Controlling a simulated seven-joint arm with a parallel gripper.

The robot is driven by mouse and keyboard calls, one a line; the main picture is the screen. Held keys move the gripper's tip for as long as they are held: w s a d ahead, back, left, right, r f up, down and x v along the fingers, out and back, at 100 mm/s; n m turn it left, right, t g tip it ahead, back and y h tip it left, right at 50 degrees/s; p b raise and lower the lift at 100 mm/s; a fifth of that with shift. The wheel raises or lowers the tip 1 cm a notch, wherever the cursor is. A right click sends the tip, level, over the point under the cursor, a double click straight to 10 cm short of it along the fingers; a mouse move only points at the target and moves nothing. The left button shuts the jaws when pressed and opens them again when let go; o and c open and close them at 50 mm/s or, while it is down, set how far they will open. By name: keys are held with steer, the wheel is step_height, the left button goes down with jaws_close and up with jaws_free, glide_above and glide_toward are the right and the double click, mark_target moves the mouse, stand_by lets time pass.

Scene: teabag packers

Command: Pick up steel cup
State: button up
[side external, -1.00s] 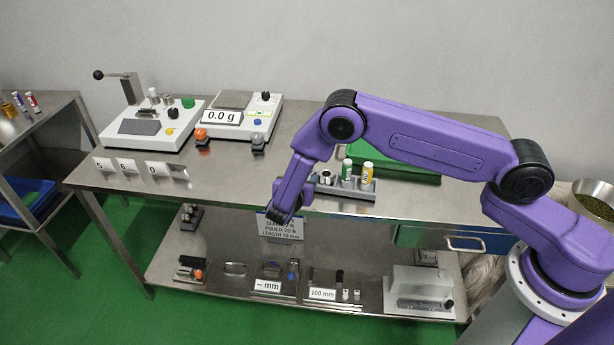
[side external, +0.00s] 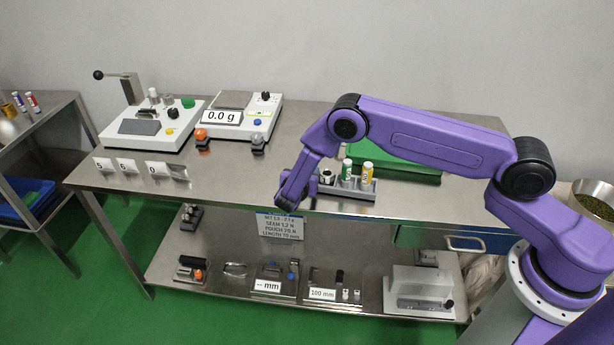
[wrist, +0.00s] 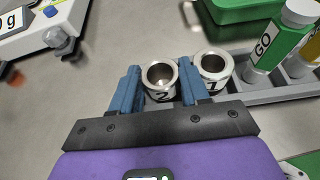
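Two small steel cups stand upright at the left end of a grey rack (wrist: 285,92) in the wrist view. One steel cup (wrist: 160,75) is labelled 2, the other steel cup (wrist: 212,66) is labelled 1. My gripper (wrist: 160,68) has its two blue fingers apart, one on each side of cup 2. The right finger is in the narrow gap between the cups. The fingers look very close to cup 2; contact is not clear. In the side view my gripper (side external: 287,204) is at the rack's left end and hides part of it.
A green tray (wrist: 238,10) lies just behind. A white scale (wrist: 50,20) is at far left. The steel table (side external: 245,185) is clear left of the rack.

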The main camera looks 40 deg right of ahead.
steer(key=shift+d+f, duration=0.1)
steer(key=shift+d, duration=0.05)
steer(key=shift+c, duration=0.8)
